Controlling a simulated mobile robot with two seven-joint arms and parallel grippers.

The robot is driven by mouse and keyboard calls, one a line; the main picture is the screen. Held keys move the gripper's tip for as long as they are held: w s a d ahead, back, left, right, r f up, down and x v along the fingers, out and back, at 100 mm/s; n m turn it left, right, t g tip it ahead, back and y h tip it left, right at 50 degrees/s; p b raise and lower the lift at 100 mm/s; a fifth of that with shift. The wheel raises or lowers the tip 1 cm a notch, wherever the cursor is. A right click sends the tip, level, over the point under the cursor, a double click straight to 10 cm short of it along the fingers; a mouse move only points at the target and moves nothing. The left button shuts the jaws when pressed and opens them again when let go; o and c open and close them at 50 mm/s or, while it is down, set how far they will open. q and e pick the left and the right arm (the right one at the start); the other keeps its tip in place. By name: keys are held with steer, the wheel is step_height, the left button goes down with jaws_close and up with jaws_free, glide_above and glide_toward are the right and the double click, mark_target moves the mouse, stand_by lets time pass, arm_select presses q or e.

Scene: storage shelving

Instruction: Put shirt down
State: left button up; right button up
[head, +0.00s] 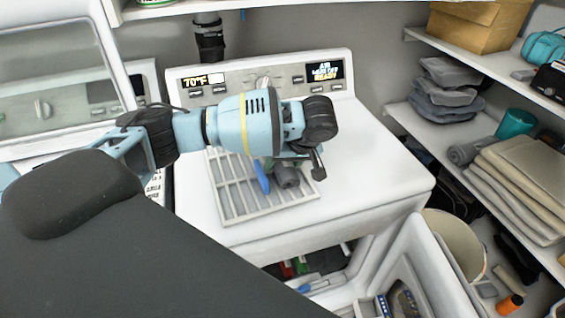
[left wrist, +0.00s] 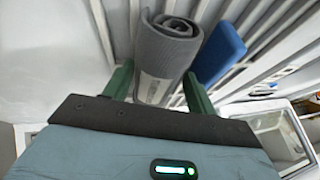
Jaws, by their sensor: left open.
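The rolled grey shirt (head: 286,176) is at the white slatted rack (head: 239,206) on top of the white machine. In the left wrist view the grey roll (left wrist: 166,58) shows its spiral end and lies between the two green fingers. My left gripper (head: 277,166) points down over the rack, around the roll. Its fingers (left wrist: 158,92) are open, one on each side of the shirt; whether either touches it is unclear. My own wrist hides part of the roll from the head view. My right gripper is not in view.
A blue item (head: 261,177) stands close beside the roll on the rack. The machine's control panel (head: 262,82) rises behind. The white top (head: 375,165) is clear to the right. Shelves at right hold folded cloth (head: 525,190), a teal cup (head: 515,123) and a box (head: 470,25).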

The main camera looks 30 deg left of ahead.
arm_select(q)
steer(key=shift+s+d+f, duration=0.15)
steer(key=shift+f, duration=0.4)
steer(key=shift+s+d+f, duration=0.1)
steer(key=shift+s+f, duration=0.05)
steer(key=shift+f, duration=0.4)
steer(key=shift+w+r, duration=0.1)
steer(key=shift+r, duration=0.35)
steer(key=w+v, duration=0.1)
steer(key=v, duration=1.2)
steer(key=shift+a+r, duration=0.25)
steer(key=shift+a, duration=0.15)
